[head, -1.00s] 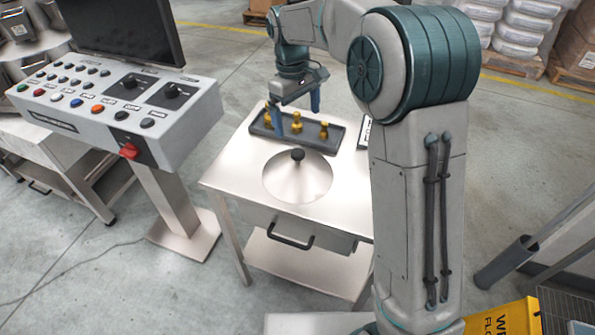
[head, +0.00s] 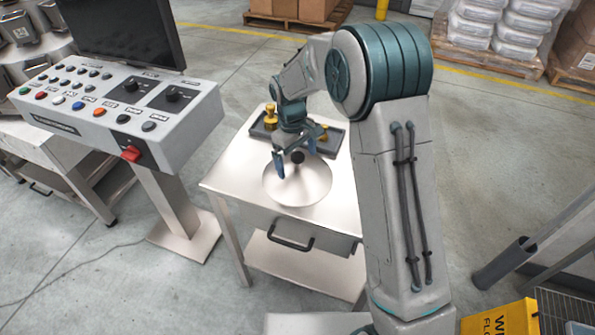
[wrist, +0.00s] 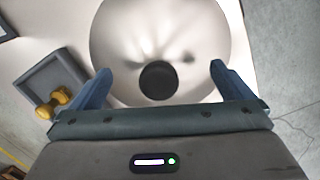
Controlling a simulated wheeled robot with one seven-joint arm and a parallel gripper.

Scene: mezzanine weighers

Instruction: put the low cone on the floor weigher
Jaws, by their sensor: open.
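The low cone (head: 306,188) is a wide, shiny metal cone with a round black knob on top. It sits on the steel table (head: 228,178). In the wrist view the cone (wrist: 115,45) fills the upper middle, and its black knob (wrist: 158,80) lies between the fingers, not touched by either. My gripper (head: 294,163) is open at the knob in the head view; in the wrist view its two blue fingers (wrist: 160,82) stand either side of the knob with gaps. I cannot make out the floor weigher for certain.
A dark tray (head: 335,146) with brass weights (head: 270,118) lies behind the cone on the same table. A control console (head: 130,110) with a screen stands at left. A yellow sign (head: 503,318) is at lower right. Grey floor is open around the table.

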